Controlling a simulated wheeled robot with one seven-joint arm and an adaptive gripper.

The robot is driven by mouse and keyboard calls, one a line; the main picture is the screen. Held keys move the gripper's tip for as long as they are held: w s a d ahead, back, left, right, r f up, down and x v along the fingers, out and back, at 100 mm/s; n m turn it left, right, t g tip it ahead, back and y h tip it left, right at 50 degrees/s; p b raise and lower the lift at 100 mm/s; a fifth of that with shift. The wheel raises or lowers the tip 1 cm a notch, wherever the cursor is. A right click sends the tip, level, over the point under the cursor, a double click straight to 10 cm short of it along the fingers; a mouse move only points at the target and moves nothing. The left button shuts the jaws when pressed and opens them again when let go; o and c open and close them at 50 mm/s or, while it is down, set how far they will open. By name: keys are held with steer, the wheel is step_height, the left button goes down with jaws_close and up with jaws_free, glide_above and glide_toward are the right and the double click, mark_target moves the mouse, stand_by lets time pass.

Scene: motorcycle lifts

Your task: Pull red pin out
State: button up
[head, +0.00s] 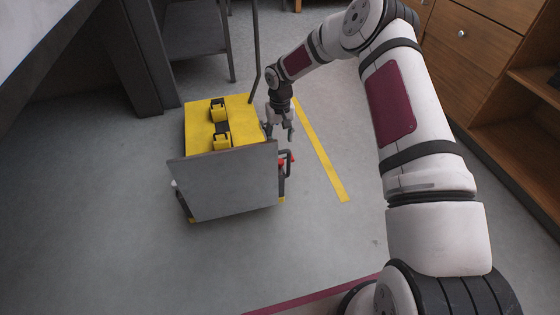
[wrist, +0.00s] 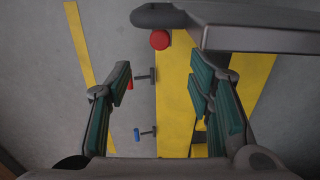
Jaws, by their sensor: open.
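A small red pin (wrist: 130,84) shows in the wrist view on the side of the yellow lift, partly hidden by my left finger. A grey T-shaped piece is beside it. In the head view my gripper (head: 281,125) hangs at the lift's right side, pointing down. In the wrist view my gripper (wrist: 158,85) is open and empty, with the red pin close to its left finger. I cannot tell the height gap between finger and pin. The yellow lift (head: 198,128) stands on the floor with a grey plate (head: 225,183) at its near end.
A larger red round knob (wrist: 159,39) and a blue-tipped pin (wrist: 137,134) are also on the lift's side. A dark post rises behind the lift. A yellow floor stripe (head: 320,150) runs right of it. Wooden cabinets (head: 485,50) stand at right; floor between is clear.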

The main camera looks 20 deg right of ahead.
mark_target(280, 161)
step_height(280, 161, down, 11)
steer(key=b, duration=0.3)
steer(key=shift+f+b, duration=0.1)
steer(key=shift+b, duration=0.3)
jaws_close()
